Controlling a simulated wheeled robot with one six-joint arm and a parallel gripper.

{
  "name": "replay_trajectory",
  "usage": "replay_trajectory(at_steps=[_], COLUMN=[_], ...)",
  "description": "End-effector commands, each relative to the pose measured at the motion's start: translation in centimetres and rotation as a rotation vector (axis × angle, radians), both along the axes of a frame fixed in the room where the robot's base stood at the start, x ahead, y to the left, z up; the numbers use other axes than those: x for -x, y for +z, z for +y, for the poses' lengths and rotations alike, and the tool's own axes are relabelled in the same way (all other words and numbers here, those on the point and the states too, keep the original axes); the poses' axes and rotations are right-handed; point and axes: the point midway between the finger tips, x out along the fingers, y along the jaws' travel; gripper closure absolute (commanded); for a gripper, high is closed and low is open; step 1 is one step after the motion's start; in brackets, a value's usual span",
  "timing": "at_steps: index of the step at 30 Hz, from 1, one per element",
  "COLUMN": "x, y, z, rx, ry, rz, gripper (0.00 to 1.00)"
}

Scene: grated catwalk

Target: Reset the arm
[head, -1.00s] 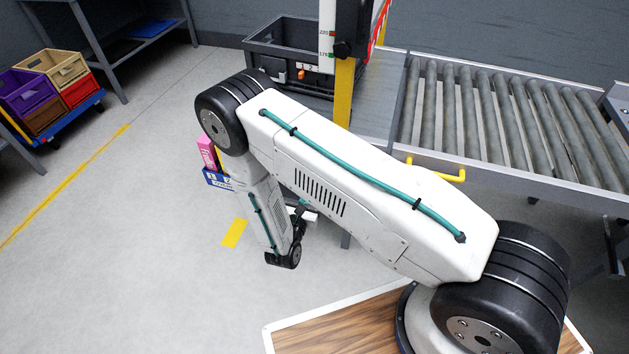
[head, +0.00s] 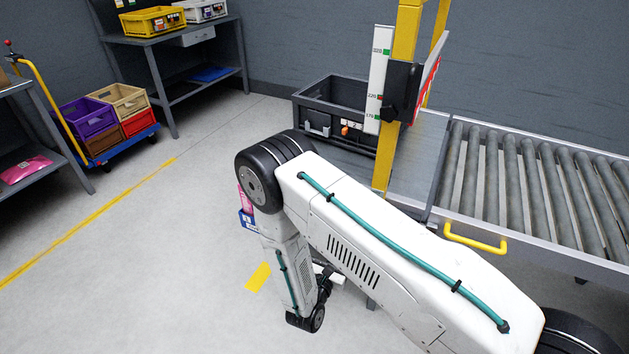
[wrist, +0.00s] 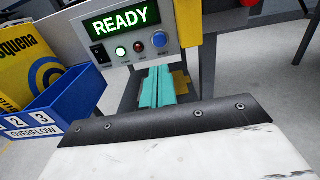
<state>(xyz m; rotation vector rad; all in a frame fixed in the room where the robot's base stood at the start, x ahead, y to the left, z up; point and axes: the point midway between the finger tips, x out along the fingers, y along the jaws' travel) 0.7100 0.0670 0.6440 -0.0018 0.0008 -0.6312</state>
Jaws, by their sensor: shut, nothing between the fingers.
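My white arm (head: 370,240) reaches across the middle of the head view, bends at a black joint and hangs down to a lower link. In the head view, my gripper is hidden behind the arm or too unclear to pick out. In the wrist view, my gripper (wrist: 157,88) shows as teal fingers closed together, with nothing held. The fingers point towards a grey control box (wrist: 150,35) with a lit READY display and several buttons. I cannot tell whether they touch it.
A blue bin (wrist: 55,112) marked OVERFLOW holds a yellow box (wrist: 25,65), close left of my gripper. A roller conveyor (head: 530,185), yellow post (head: 385,155) and black crate (head: 310,112) stand right and behind.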

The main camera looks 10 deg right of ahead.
Motion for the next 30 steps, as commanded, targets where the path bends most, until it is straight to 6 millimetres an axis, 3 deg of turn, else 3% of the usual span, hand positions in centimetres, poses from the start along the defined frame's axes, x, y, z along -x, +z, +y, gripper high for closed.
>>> replay_trajectory(at_steps=[5,10,20,30], x=[0.4,3.6,7.5,13.3], y=[-0.2,0.3,10.6,22.0], z=[-0.5,-3.6,-7.8,-10.0], rx=[0.007,0.036,-0.098,-0.433], ry=[-0.031,-0.205,-0.687,-1.195], rz=[0.02,0.066,0.001,-0.119], gripper=[1.0,1.0,1.0,1.0])
